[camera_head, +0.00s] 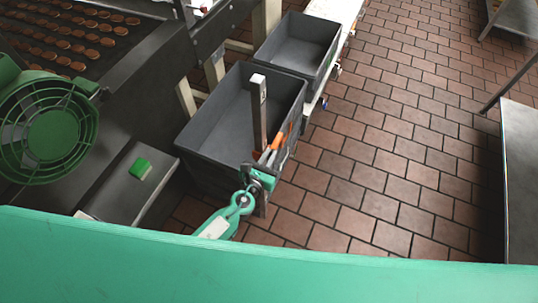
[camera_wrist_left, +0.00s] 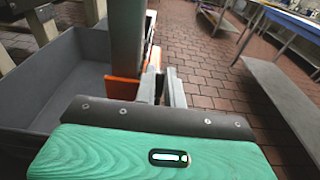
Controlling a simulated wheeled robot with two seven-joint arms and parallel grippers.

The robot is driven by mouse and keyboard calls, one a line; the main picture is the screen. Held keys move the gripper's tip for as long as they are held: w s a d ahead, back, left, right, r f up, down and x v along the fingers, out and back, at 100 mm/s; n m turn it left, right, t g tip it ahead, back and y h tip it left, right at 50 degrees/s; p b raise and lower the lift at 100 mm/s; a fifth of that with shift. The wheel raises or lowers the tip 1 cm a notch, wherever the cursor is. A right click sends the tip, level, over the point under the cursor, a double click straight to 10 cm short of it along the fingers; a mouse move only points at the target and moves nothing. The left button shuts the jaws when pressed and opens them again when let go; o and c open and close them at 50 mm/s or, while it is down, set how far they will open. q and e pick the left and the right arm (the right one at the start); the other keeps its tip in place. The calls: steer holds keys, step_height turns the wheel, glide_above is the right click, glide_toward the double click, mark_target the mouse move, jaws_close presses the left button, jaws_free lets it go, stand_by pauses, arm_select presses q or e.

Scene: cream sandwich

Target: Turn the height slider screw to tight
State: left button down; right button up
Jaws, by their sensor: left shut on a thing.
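An upright grey metal post (camera_head: 259,105) stands at the right side of the grey bin, and it also shows in the left wrist view (camera_wrist_left: 127,45). An orange part (camera_head: 279,138) sits beside the post, and it appears low beside the post in the wrist view (camera_wrist_left: 122,88). My left gripper (camera_head: 269,158) is at the orange part, right of the post. Its two fingers (camera_wrist_left: 161,88) are close together and shut on a small part, which I take to be the height slider screw. The fingers mostly hide the screw, so its turn cannot be read. My right gripper is not in view.
A grey bin (camera_head: 215,92) lies left of the post, with a second grey bin (camera_head: 290,50) behind it. A conveyor with brown biscuits (camera_head: 70,40) and a green fan (camera_head: 50,132) are at left. Open brick floor (camera_head: 400,130) lies right, before a table (camera_head: 522,180).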

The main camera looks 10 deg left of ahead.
arm_select(q)
steer(key=c, duration=1.8)
jaws_free()
steer(key=shift+o, duration=0.2)
steer(key=shift+s+a, duration=0.1)
steer(key=shift+s, duration=0.15)
steer(key=b+v, duration=0.2)
steer(key=v, duration=1.1)
steer(key=shift+s+r, duration=0.1)
